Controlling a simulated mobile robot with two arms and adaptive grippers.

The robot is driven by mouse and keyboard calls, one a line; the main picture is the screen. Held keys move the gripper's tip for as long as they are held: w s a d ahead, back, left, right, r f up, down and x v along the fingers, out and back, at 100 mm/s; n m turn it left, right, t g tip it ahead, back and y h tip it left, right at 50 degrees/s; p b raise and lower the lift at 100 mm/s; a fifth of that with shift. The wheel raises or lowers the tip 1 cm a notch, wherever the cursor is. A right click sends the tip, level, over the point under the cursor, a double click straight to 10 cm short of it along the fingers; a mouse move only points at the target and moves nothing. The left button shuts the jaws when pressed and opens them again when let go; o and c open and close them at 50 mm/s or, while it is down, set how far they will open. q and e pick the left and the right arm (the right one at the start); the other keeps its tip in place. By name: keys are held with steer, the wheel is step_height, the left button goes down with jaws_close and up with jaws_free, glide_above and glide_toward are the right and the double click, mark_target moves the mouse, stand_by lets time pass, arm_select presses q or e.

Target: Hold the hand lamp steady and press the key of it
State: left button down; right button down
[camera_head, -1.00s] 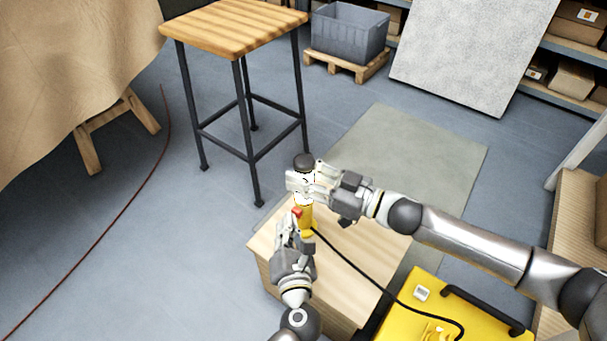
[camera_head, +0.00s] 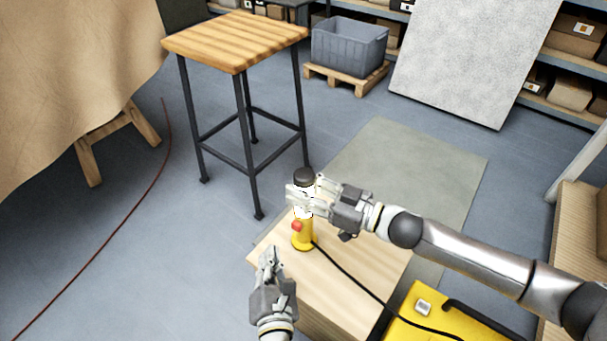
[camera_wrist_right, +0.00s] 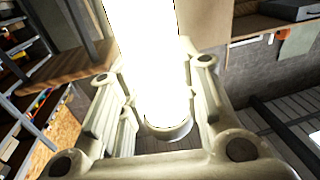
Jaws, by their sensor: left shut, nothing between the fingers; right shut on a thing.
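The hand lamp (camera_head: 303,235) stands upright on a light wooden box, with a yellow base, a bright white tube and a dark cap. Its red key (camera_head: 297,226) is on the left side of the yellow part. My right gripper (camera_head: 303,197) is shut around the lit tube. In the right wrist view the glowing lamp tube (camera_wrist_right: 148,60) stands between the fingers. My left gripper (camera_head: 268,258) is shut and empty, below and left of the lamp, apart from the key.
The wooden box (camera_head: 345,285) bears the lamp. A black cable runs from the lamp towards a yellow case (camera_head: 400,327) at the lower right. A tall wooden-topped stool (camera_head: 235,42) stands behind. Open floor (camera_head: 130,250) lies to the left.

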steer(key=c, duration=1)
jaws_free()
steer(key=shift+o, duration=0.2)
